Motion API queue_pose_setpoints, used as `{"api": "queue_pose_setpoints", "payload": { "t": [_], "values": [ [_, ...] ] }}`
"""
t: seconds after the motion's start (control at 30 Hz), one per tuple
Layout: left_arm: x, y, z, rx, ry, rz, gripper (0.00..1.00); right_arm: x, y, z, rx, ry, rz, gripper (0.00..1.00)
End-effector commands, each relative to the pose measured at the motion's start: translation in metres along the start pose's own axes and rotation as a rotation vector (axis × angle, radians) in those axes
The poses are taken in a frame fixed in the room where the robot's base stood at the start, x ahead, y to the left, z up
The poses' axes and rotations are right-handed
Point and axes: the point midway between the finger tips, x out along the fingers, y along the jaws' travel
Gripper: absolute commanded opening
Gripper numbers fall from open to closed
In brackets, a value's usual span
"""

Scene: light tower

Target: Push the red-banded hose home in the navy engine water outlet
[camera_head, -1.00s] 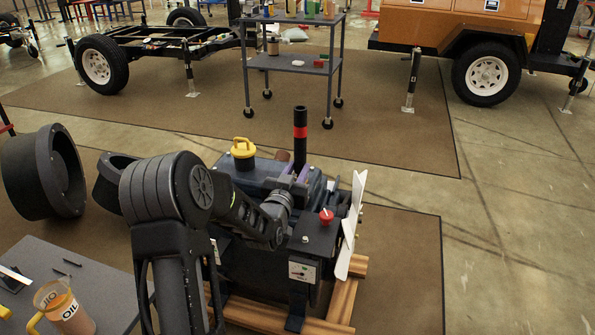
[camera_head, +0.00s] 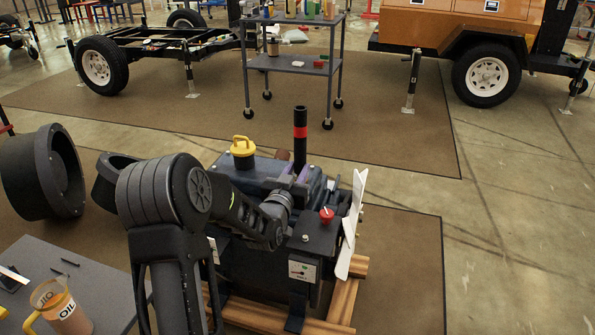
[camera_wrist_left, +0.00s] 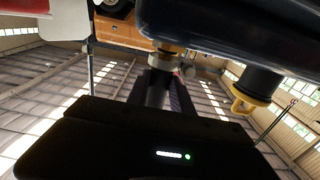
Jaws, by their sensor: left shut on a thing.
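The hose (camera_head: 300,148) is a black upright tube with a red band near its top, standing above the navy engine (camera_head: 258,176). My left arm reaches in from the left over the engine. My left gripper (camera_head: 296,181) is shut on the lower part of the hose. The hose's lower end and the water outlet are hidden by the gripper and engine parts, so I cannot tell how deep the hose sits.
A yellow cap (camera_head: 242,147) stands on the engine, left of the hose. A red knob (camera_head: 326,215) and a white fan (camera_head: 350,230) are at its right. The engine rests on wooden beams (camera_head: 342,300). A grey table with an oil jug (camera_head: 66,312) is at lower left.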

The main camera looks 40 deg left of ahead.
Motion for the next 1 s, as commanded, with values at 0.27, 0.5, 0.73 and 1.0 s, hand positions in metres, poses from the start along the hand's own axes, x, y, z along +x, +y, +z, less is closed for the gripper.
{"api": "queue_pose_setpoints", "payload": {
  "t": [0.27, 0.5, 0.73, 1.0],
  "values": [
    [0.0000, 0.0000, 0.0069, 0.000, 0.001, 0.000, 0.00, 0.0079, 0.0030, 0.0001, 0.000, 0.000, 0.000, 0.36],
    [-0.0001, 0.0001, 0.0087, 0.000, -0.001, 0.000, 0.36, 0.0092, 0.0035, 0.0001, 0.000, 0.000, 0.000, 0.36],
    [-0.0003, 0.0001, 0.0098, 0.000, -0.003, 0.000, 0.53, 0.0093, 0.0036, 0.0000, 0.000, 0.000, 0.000, 0.36],
    [-0.0007, 0.0003, 0.0114, 0.000, -0.006, 0.001, 0.53, 0.0092, 0.0042, -0.0008, 0.001, 0.002, 0.001, 0.36]
  ]
}}
